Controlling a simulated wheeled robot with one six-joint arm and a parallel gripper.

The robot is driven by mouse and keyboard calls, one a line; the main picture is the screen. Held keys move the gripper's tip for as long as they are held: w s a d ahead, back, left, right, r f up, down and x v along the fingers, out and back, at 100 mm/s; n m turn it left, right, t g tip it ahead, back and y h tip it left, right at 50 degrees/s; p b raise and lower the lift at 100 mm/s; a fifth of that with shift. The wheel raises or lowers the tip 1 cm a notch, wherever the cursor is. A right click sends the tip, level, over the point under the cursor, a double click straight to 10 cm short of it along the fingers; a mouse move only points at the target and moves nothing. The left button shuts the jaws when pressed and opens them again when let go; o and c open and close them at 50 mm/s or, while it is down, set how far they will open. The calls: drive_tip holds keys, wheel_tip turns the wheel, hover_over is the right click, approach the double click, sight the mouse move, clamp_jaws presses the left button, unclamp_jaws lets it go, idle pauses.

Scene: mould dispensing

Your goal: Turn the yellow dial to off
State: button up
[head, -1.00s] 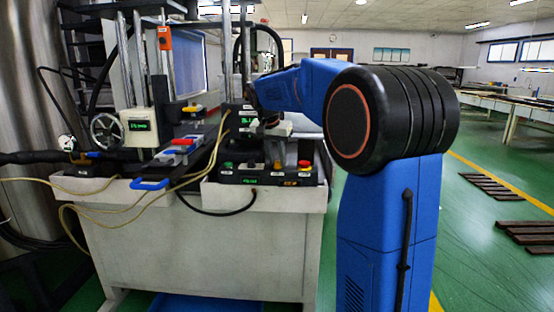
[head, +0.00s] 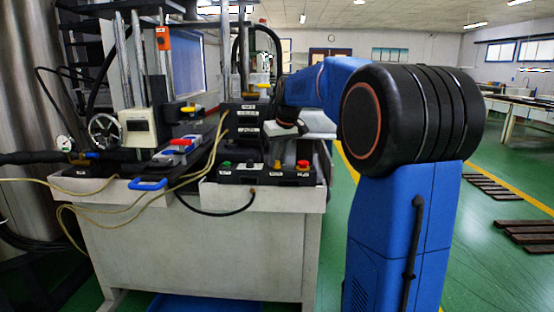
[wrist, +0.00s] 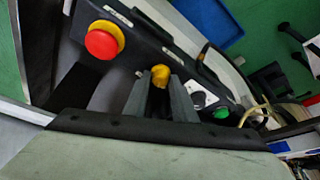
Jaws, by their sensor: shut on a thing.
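The yellow dial (wrist: 160,74) sits on the black control panel (wrist: 135,35), between a red mushroom button and a green button. In the wrist view my gripper (wrist: 161,82) has its two grey fingers on either side of the dial and is shut on it. The fingers hide part of the dial, so its exact pointing is hard to read. In the head view the small dial (head: 277,165) shows on the panel, under my gripper (head: 278,152). The panel's display (head: 250,179) is dark.
The red button (wrist: 101,41) on its yellow base is close on one side of the dial. A dark knob (wrist: 198,98) and the green button (wrist: 221,113) are on the other. The left display box (head: 139,128) is blank. Cables (head: 196,172) hang at the left.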

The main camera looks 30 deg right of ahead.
drive_tip(key=shift+d+n+y, duration=0.1)
drive_tip(key=shift+n+y, duration=0.4)
drive_tip(key=shift+n, duration=1.1)
drive_tip(key=o, duration=1)
drive_tip(key=v, duration=1.7)
drive_tip(key=shift+d+r, duration=0.2)
drive_tip(key=shift+d, duration=0.05)
